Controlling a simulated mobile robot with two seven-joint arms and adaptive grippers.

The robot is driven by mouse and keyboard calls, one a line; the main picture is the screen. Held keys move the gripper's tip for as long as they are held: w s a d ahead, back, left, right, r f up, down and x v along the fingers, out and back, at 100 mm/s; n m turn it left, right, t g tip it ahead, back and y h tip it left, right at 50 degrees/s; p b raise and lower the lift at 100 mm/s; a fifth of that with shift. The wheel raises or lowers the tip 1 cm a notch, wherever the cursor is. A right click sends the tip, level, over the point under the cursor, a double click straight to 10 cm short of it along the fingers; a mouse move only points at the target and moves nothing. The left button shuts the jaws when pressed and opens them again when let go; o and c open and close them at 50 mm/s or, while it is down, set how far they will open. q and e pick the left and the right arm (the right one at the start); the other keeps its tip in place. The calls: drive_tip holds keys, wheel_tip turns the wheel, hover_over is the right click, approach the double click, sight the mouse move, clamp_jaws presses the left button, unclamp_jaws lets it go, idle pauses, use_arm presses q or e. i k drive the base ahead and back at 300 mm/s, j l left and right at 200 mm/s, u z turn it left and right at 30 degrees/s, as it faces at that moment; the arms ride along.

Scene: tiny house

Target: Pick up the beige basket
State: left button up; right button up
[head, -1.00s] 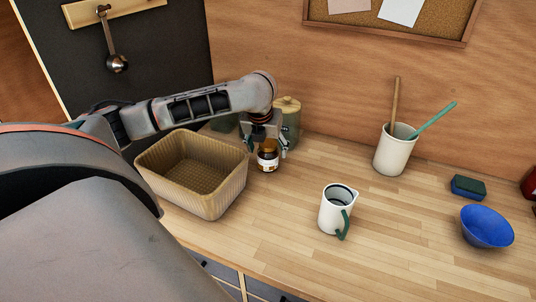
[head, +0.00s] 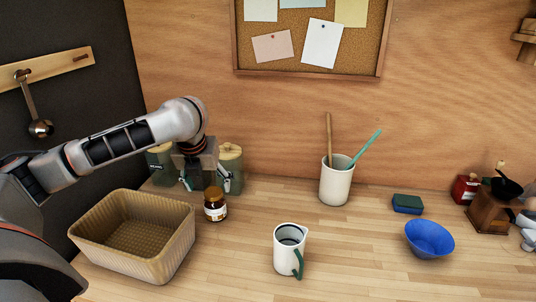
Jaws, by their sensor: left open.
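The beige basket (head: 166,262) stands upright and empty on the wooden counter at the lower left, with ribbed sides and an open top. My left gripper (head: 208,186) is open and points down behind and to the right of the basket, apart from it. A small brown jar with a white label (head: 215,206) stands in front of the gripper and hides part of it; I cannot tell whether the jar is between the fingers. My right gripper is not in view.
Green canisters (head: 230,162) stand behind the gripper. A white pitcher with a green handle (head: 289,248) stands right of the basket. A white utensil crock (head: 336,183), a green-blue sponge (head: 407,204), a blue bowl (head: 429,239) and a grinder (head: 490,211) are farther right.

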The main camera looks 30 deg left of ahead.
sight(146, 237)
drive_tip(key=k, duration=1.5)
